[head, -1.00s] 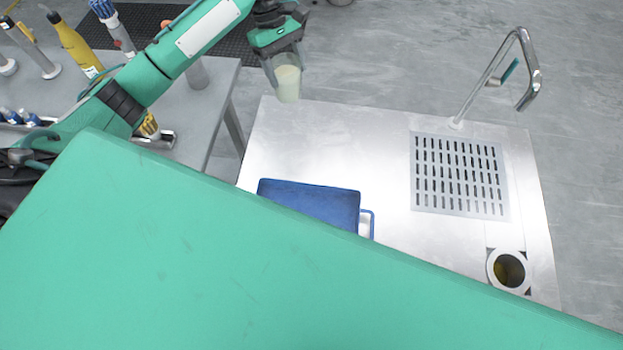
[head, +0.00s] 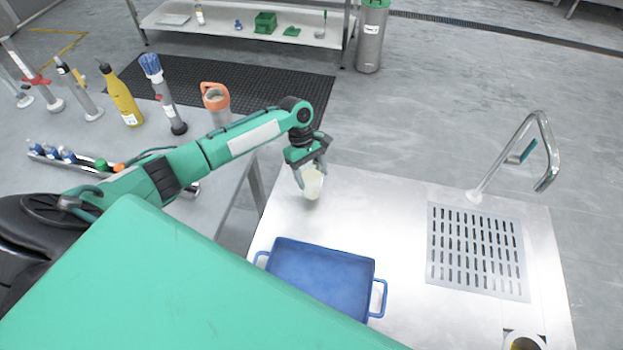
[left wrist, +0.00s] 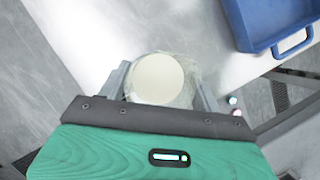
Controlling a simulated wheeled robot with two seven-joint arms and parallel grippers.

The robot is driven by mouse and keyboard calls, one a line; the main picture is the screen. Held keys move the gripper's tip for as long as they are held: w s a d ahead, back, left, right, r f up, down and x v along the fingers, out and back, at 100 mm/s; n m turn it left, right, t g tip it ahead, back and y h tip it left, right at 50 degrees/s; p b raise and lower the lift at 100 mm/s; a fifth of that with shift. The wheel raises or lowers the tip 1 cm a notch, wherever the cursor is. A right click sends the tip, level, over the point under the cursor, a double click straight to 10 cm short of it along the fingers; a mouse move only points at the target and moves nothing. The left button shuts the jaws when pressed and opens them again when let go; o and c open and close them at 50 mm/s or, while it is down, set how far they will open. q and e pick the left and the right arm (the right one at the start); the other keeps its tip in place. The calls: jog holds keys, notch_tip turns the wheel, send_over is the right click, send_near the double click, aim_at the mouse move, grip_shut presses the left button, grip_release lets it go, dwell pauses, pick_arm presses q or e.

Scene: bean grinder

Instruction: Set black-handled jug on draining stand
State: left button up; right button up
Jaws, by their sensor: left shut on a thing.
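My left gripper (head: 309,166) is shut on a clear cup-like vessel (head: 312,184) with a pale, cream-coloured inside. It holds the vessel over the far left corner of the steel counter (head: 400,215). In the left wrist view the vessel (left wrist: 158,80) sits between the two grey fingers, seen end on. I cannot see a black handle on it. A slotted draining panel (head: 436,283) lies on the right part of the counter, well apart from the vessel. My right gripper is not in view.
A blue tray (head: 318,277) with side handles sits on the counter's left part. A tall tap (head: 545,150) rises behind the slotted panel. A round opening (head: 524,341) is at the front right. Bottles, including a yellow one (head: 122,98), stand on the left table.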

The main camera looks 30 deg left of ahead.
pick_arm(q)
jog(key=shift+f, duration=1.55)
jog(key=shift+f, duration=0.1)
jog(key=o, duration=1.1)
jog(key=shift+c, duration=0.2)
jog(key=b+v, duration=0.1)
jog(key=v, duration=1.1)
